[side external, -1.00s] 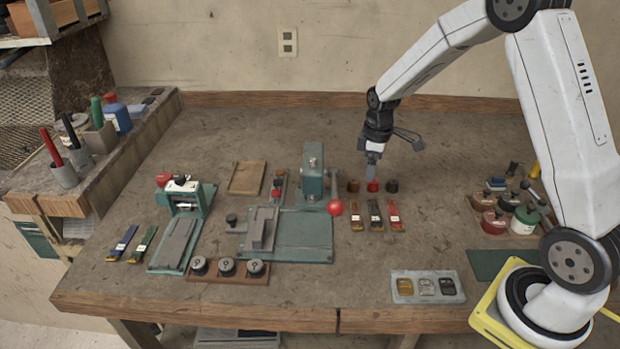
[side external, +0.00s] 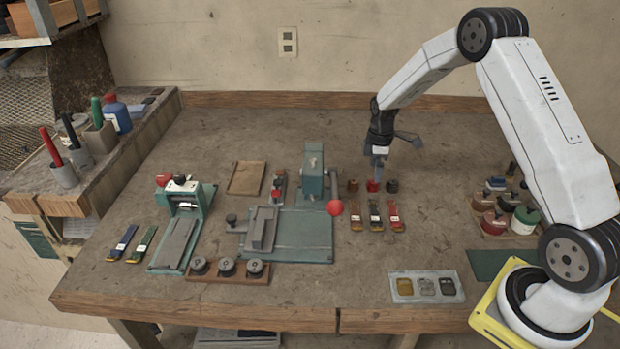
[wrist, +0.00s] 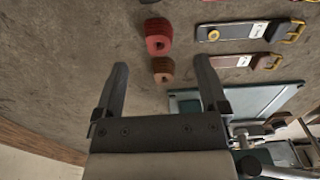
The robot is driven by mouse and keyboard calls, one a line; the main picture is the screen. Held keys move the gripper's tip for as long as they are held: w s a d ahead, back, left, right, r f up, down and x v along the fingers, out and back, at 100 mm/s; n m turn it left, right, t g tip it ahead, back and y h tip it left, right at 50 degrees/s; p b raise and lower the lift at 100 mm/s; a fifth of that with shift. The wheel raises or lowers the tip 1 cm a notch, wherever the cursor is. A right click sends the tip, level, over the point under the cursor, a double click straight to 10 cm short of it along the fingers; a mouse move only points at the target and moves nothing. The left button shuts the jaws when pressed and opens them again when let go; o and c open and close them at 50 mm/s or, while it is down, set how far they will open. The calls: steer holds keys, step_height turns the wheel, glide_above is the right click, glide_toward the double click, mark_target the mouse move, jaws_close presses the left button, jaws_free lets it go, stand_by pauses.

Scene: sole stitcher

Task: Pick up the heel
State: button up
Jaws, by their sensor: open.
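Three small heels stand in a row on the bench: a brown one (side external: 353,186), a red one (side external: 372,186) and a black one (side external: 392,186). My gripper (side external: 377,168) is open and empty, pointing down just above and behind the red heel in the side view. In the wrist view, the brown heel (wrist: 163,70) appears between the fingertips of my gripper (wrist: 162,66). The red heel (wrist: 158,37) lies beyond the fingertips there, and the black heel (wrist: 151,2) is cut off at the top edge. Contact with any heel is not visible.
Several straps (side external: 375,216) lie in front of the heels. A green press with a red-knobbed lever (side external: 335,208) stands close to their left. A rack of pots (side external: 495,218) is to the right, and a grey tray (side external: 403,286) is near the front edge. Bare bench lies behind the heels.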

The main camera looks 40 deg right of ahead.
mark_target(373, 183)
steer(key=shift+f, duration=0.25)
steer(key=shift+w+f, duration=0.1)
steer(key=shift+f, duration=2.35)
jaws_close()
